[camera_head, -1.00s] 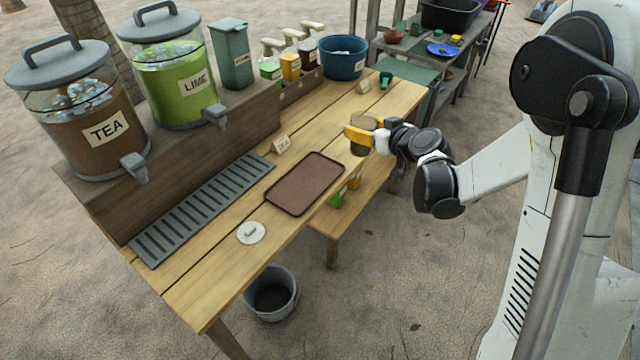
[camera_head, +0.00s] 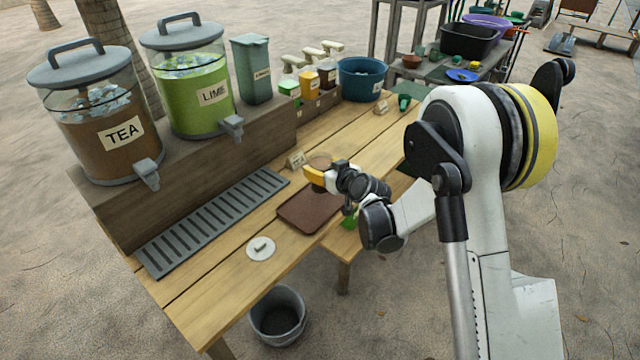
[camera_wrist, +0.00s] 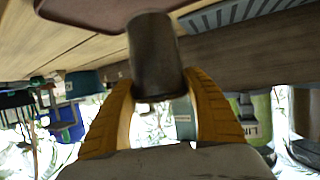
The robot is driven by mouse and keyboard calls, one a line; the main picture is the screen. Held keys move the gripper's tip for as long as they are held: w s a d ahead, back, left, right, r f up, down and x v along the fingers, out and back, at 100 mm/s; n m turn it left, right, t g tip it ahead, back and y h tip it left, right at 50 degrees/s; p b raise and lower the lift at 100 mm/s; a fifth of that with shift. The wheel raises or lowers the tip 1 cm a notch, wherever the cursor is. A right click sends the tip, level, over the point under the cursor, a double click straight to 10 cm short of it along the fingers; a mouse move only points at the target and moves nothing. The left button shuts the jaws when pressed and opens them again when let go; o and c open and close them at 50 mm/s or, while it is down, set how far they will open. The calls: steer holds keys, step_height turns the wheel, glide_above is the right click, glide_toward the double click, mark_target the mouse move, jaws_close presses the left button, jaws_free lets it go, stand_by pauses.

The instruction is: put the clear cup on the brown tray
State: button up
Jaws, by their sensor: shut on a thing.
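My gripper (camera_head: 316,176), with yellow fingers, is shut on the clear cup (camera_head: 320,161). In the wrist view the cup (camera_wrist: 154,55) looks like a dark, see-through cylinder between the two fingers (camera_wrist: 158,92). The brown tray (camera_head: 301,218) lies flat and empty on the wooden table, and its edge shows at the top of the wrist view (camera_wrist: 105,14). In the head view the gripper and cup appear just beyond the tray's far right part. My wrist hides that corner, and the cup's height above the table is hard to tell.
A round white lid (camera_head: 261,247) and a grey drip grate (camera_head: 212,222) lie near the tray. Tea (camera_head: 110,125) and lime (camera_head: 200,95) dispensers stand on the raised shelf. A bucket (camera_head: 277,316) is on the ground.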

step_height(320, 180, down, 4)
steer(key=shift+a+f+b, duration=0.1)
steer(key=shift+f+b, duration=0.05)
steer(key=shift+b, duration=1.05)
steer(key=o, duration=1.4)
